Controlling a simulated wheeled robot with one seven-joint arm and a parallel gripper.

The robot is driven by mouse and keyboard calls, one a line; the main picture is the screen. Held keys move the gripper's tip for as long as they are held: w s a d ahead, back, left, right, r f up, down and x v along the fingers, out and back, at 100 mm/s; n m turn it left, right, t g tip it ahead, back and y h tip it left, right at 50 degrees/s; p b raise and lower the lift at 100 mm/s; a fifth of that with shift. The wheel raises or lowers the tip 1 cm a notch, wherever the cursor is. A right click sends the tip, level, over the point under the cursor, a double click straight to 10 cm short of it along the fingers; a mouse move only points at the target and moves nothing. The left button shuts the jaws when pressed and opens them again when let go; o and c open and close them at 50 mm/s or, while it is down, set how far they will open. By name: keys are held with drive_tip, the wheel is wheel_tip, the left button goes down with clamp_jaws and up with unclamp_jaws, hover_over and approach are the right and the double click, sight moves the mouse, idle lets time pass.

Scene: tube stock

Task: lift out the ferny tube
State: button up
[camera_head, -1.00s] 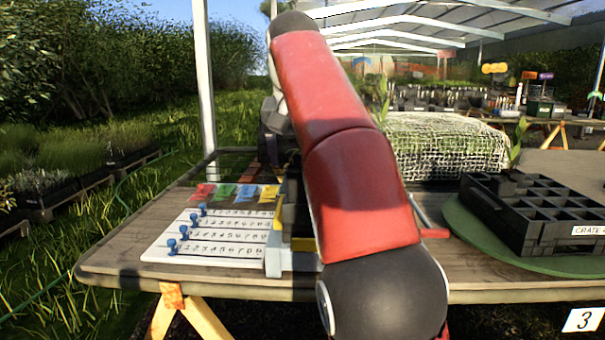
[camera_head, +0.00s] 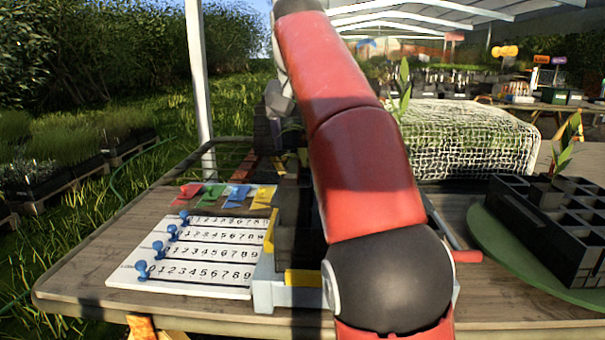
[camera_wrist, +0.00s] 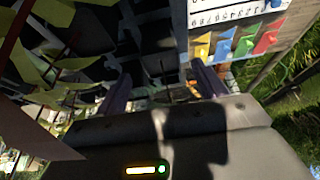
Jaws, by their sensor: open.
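My gripper (camera_wrist: 160,88) is open in the wrist view, its two dark fingers apart above a dark crate of square cells (camera_wrist: 150,35). Nothing is clearly held between the fingers. A broad-leaved plant (camera_wrist: 50,65) fills the left of the wrist view, close to the camera. I cannot make out a ferny tube for certain in either view. In the head view my red arm hides most of the dark crate (camera_head: 292,215) behind it and my fingers. A tall leafy shoot (camera_head: 403,88) shows just right of the arm.
A white number board (camera_head: 195,250) with blue pegs lies left of the crate, with coloured tags (camera_head: 225,195) behind it. A second black crate (camera_head: 535,225) holding a leafy plant (camera_head: 565,150) stands on a green round mat (camera_head: 485,245) at right. A netted block (camera_head: 465,135) stands behind.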

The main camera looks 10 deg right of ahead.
sight(302, 167)
drive_tip(key=shift+x, duration=3.7)
drive_tip(key=shift+s+a, duration=0.1)
drive_tip(key=shift+a, duration=0.1)
drive_tip(key=c, duration=1.2)
